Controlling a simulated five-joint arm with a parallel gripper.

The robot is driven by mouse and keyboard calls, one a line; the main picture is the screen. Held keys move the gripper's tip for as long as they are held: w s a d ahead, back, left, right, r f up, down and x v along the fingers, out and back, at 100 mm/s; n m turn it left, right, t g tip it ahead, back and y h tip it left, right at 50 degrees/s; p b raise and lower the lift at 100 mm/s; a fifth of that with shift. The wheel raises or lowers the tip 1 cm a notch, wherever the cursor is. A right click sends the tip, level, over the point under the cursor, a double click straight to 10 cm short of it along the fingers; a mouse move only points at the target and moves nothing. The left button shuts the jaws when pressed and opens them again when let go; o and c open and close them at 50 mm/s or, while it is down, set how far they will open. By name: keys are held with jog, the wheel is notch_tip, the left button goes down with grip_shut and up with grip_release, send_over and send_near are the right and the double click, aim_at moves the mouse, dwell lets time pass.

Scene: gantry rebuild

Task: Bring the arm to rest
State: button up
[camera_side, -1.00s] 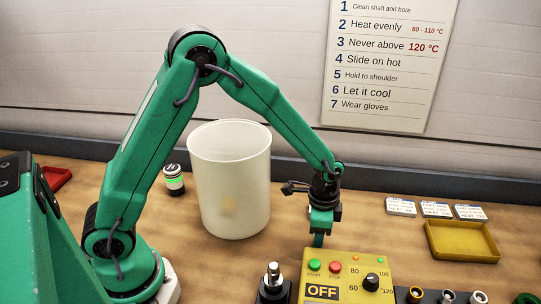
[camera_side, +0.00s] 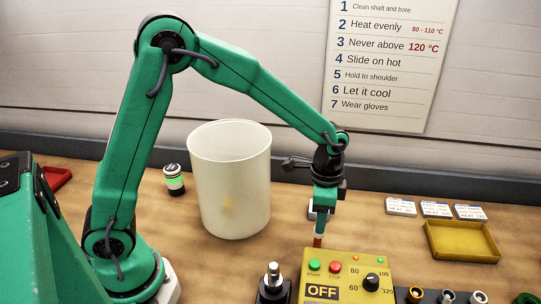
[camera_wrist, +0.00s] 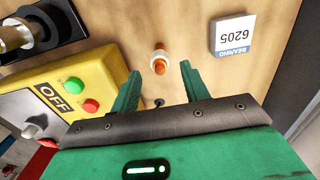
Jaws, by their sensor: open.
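My green arm reaches over the bench from the left, bent at a high elbow. My gripper (camera_side: 318,232) hangs pointing down just behind the yellow heater box (camera_side: 345,275). In the wrist view, its two green fingers (camera_wrist: 160,72) stand apart with nothing held between them. A small orange part with a pale collar (camera_wrist: 159,62) shows on the bench just past the fingertips. In the side view, an orange-brown bit (camera_side: 317,242) shows right under the fingers.
A tall white bin (camera_side: 229,180) stands left of my gripper. A white box marked 6205 (camera_wrist: 233,35) lies close by. A yellow tray (camera_side: 462,242), several white labelled boxes (camera_side: 436,209) and a metal post (camera_side: 272,275) sit around. The heater reads OFF.

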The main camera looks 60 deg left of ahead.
aim_at(318, 237)
notch_tip(318, 237, up, 5)
jog(key=shift+f, duration=0.2)
notch_tip(318, 237, down, 12)
jog(key=shift+f, duration=0.2)
jog(key=shift+r, duration=5.05)
